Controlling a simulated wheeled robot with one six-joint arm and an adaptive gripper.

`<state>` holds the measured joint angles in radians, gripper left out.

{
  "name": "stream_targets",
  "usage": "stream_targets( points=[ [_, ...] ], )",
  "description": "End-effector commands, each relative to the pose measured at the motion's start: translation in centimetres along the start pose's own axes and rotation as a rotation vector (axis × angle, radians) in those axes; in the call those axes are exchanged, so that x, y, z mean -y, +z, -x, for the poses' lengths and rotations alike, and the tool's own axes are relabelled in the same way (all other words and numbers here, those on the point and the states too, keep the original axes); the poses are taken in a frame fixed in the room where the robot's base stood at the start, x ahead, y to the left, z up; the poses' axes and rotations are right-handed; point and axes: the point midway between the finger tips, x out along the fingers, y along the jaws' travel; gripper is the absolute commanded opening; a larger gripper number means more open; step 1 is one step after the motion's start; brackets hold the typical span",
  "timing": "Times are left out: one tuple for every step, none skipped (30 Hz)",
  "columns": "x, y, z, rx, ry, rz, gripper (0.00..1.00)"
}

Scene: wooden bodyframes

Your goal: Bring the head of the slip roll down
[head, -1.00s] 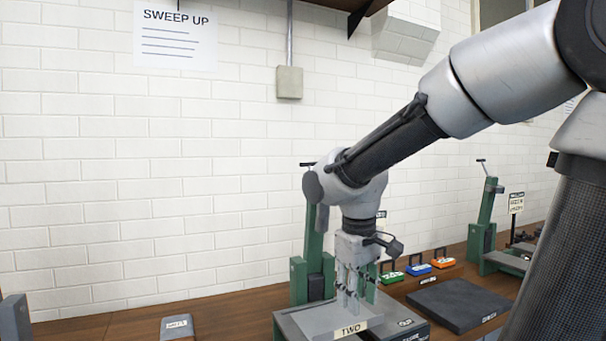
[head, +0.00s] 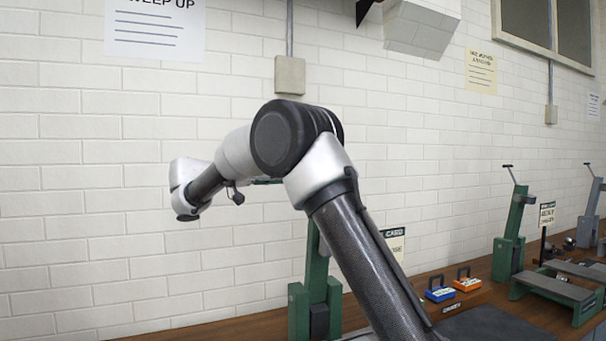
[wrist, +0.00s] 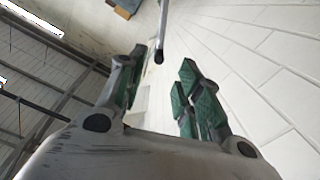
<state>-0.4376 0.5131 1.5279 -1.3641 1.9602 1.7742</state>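The nearest green machine (head: 318,300) stands upright on the bench against the wall in the head view. My arm hides its upper part, and I cannot read a label naming it as the slip roll. My gripper is raised left of the green machine, level above the bench, with its fingertips mostly hidden behind my arm in the head view. In the wrist view my gripper (wrist: 160,90) is open, with green pads apart and nothing between them. A thin grey rod with a dark tip (wrist: 160,45) shows beyond the fingers; I cannot tell what it belongs to.
A blue padlock-like block (head: 440,292) and an orange one (head: 467,282) sit behind a dark plate (head: 490,325). A beige box (head: 290,75) is on the white brick wall.

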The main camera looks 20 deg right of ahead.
Motion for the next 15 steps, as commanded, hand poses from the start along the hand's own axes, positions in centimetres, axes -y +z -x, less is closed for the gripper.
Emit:
stream_targets(
  points=[
    [-0.1,0.0,-0.1,0.000,0.005,-0.029,0.35],
    [-0.1,0.0,-0.2,0.000,0.006,-0.042,0.35],
    [-0.1,0.0,-0.5,0.001,0.005,-0.054,0.35],
    [-0.1,0.0,-0.7,0.001,0.006,-0.058,0.35],
    [-0.1,0.0,-1.1,0.002,0.005,-0.060,0.35],
    [-0.1,0.0,-1.6,0.002,0.005,-0.059,0.35],
    [-0.1,0.0,-2.2,0.002,0.005,-0.058,0.35],
    [-0.2,0.0,-2.7,0.002,0.006,-0.058,0.35],
    [-0.2,0.0,-3.4,0.003,0.006,-0.058,0.35],
    [-0.1,0.0,-4.0,0.002,0.005,-0.058,0.35],
    [-0.1,0.1,-4.5,0.002,0.006,-0.057,0.35],
    [-0.1,0.1,-5.2,0.003,0.006,-0.056,0.35],
    [-0.1,0.1,-5.6,0.003,0.005,-0.057,0.35],
    [-0.1,0.1,-6.0,0.004,0.004,-0.057,0.35],
    [-0.1,0.1,-6.6,0.004,0.005,-0.056,0.35]
  ],
)
